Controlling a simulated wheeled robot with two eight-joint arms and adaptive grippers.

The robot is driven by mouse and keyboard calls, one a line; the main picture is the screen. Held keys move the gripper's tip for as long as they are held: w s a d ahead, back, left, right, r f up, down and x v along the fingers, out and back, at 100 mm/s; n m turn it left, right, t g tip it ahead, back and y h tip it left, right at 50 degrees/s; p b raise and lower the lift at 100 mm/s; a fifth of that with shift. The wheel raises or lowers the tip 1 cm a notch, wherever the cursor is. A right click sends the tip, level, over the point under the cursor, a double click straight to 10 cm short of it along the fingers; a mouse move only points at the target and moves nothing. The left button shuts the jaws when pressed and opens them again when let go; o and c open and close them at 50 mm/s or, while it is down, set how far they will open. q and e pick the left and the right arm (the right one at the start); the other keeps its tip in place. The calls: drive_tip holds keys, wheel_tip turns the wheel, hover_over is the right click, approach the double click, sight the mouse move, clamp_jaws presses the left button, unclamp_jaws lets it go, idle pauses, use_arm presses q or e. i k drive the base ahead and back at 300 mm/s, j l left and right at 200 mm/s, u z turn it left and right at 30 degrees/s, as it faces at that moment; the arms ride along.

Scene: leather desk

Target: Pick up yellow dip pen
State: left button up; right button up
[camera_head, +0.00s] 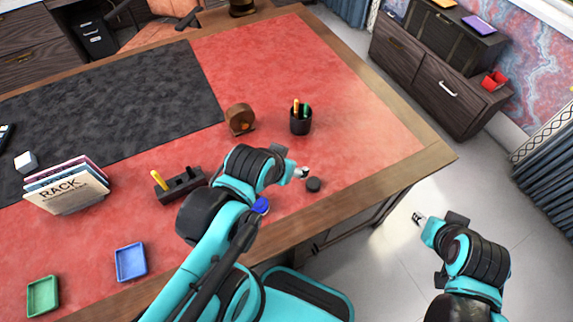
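A yellow pen (158,180) stands tilted in a dark pen stand (184,186) on the red desk top, left of my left arm. A black cup (300,124) farther back holds an orange-yellow stick and a green one. I cannot tell what kind those are. My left gripper (303,172) is over the desk, just beside a small dark round thing (313,185), well right of the pen stand and in front of the cup. It is too small to tell open from shut. My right gripper (416,217) hangs over the floor beyond the desk's right edge, far from the pens; its fingers are unclear.
A round wooden thing (240,119) stands left of the cup. A blue round thing (261,206) lies partly behind my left arm. A rack of cards (66,190), a blue tray (131,262) and a green tray (43,296) are at the left. Red desk right of the cup is clear.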

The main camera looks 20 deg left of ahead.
sight(154, 173)
drive_tip(key=u, duration=1.25)
drive_tip(key=j+u, duration=0.25)
drive_tip(key=j, duration=0.2)
drive_tip(key=i+j+u, duration=0.25)
drive_tip(key=j, duration=0.15)
drive_tip(key=k+l+z, duration=0.25)
drive_tip(key=l, duration=0.15)
drive_tip(key=l+z, duration=0.25)
drive_tip(key=j+u, duration=0.25)
drive_tip(key=i+j+u, duration=0.25)
drive_tip(key=j, duration=0.15)
drive_tip(key=k+u, duration=0.1)
drive_tip(key=u, duration=0.2)
